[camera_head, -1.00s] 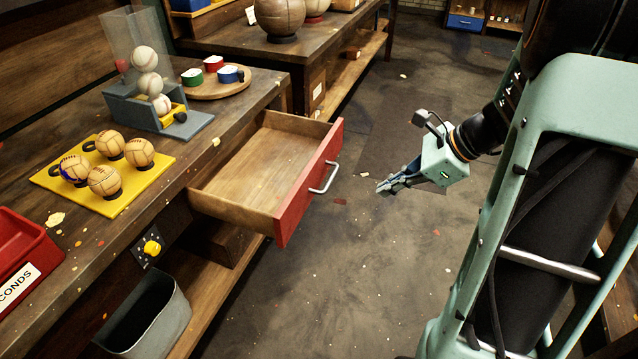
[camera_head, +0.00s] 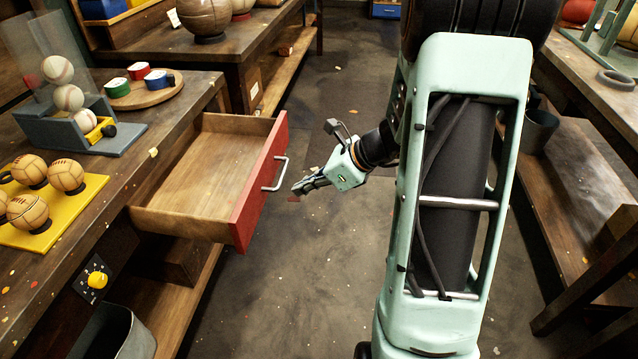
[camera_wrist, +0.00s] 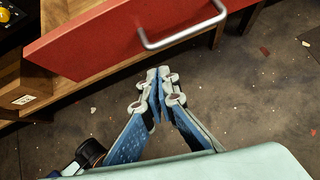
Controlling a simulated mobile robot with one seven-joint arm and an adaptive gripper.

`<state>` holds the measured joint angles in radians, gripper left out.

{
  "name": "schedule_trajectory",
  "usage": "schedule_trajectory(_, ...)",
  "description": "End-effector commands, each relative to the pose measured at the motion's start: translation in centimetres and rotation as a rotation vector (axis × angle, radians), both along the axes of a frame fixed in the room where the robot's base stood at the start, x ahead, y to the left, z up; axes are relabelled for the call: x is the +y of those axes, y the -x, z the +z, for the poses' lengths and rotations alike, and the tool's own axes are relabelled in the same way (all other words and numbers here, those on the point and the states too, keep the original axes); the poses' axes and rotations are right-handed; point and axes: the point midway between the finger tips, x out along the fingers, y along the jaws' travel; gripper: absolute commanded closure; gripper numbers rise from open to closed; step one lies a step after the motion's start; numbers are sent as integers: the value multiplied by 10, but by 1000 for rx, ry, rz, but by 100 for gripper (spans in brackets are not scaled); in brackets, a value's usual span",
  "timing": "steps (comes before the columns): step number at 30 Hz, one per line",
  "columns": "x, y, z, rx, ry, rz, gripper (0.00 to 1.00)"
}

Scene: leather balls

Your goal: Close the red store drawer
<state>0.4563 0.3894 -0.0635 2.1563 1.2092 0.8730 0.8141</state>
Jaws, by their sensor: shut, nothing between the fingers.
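The red-fronted drawer (camera_head: 262,185) stands pulled out from under the left workbench, its wooden inside empty. Its metal handle (camera_head: 276,173) is on the red front. My gripper (camera_head: 300,188) is shut and empty, a little to the right of the drawer front and close to the handle, apart from it in the head view. In the wrist view the red front (camera_wrist: 110,35) and handle (camera_wrist: 182,30) lie just beyond the shut fingertips (camera_wrist: 158,78). I cannot tell the exact gap.
The left workbench (camera_head: 150,165) holds a yellow board (camera_head: 85,200) with several balls and a grey ball dispenser (camera_head: 75,135). A grey bin (camera_head: 112,335) stands below. Another bench (camera_head: 600,95) is on the right. The aisle floor between is clear.

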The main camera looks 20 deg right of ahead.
Motion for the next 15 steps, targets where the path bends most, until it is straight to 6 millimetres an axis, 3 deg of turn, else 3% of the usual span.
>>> schedule_trajectory(6,20,-18,-4,-3,1,3,100)
schedule_trajectory(15,24,-22,-4,-2,1,1,100)
